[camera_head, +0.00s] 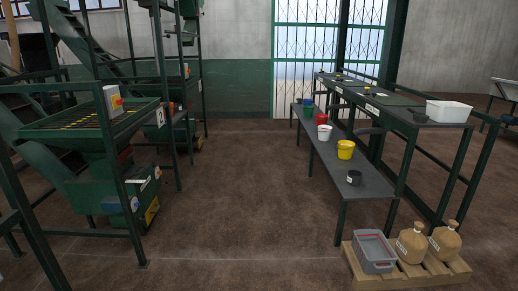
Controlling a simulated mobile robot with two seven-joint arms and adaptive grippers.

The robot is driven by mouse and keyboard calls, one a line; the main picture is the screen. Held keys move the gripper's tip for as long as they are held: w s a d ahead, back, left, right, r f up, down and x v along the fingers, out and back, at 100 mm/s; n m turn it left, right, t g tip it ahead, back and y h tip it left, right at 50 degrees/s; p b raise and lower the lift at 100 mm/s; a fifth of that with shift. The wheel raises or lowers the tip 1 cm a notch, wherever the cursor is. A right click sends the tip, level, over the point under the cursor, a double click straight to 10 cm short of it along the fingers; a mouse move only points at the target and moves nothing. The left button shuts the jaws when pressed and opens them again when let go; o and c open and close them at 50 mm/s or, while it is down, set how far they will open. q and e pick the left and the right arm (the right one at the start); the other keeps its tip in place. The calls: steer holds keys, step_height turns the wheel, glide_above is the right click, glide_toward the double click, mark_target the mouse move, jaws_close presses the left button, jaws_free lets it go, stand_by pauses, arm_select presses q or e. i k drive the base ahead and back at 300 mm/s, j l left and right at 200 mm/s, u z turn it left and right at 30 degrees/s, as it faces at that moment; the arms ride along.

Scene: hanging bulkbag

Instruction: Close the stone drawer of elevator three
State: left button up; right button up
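Green elevator machines stand along the left side. The nearest one (88,194) has a hopper with a mesh top (85,122) and a control box with a red button (113,101). Low on its right side are a small white label (145,184), a blue-green part (118,204) and a yellow part (152,210). A second machine (172,135) stands behind it. Neither of my grippers is in view.
Green frame posts (120,165) stand around the machines. An open brown floor (235,205) runs down the middle. On the right are a long bench (335,160) with buckets, a higher table (385,98) with a white tub (448,111), and a pallet (400,278) with a grey crate (374,252) and two sacks.

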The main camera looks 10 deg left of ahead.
mark_target(197, 141)
steer(key=i, duration=1.5)
steer(key=i+u, duration=0.25)
steer(key=i, duration=0.15)
steer(key=i+l+u, duration=0.25)
steer(key=i, duration=0.15)
steer(key=i+l+u, duration=0.25)
steer(key=i, duration=0.15)
steer(key=i+l+u, duration=1)
steer(key=j+u, duration=0.1)
steer(key=u, duration=2.55)
steer(key=j+z, duration=0.1)
steer(key=z, duration=0.95)
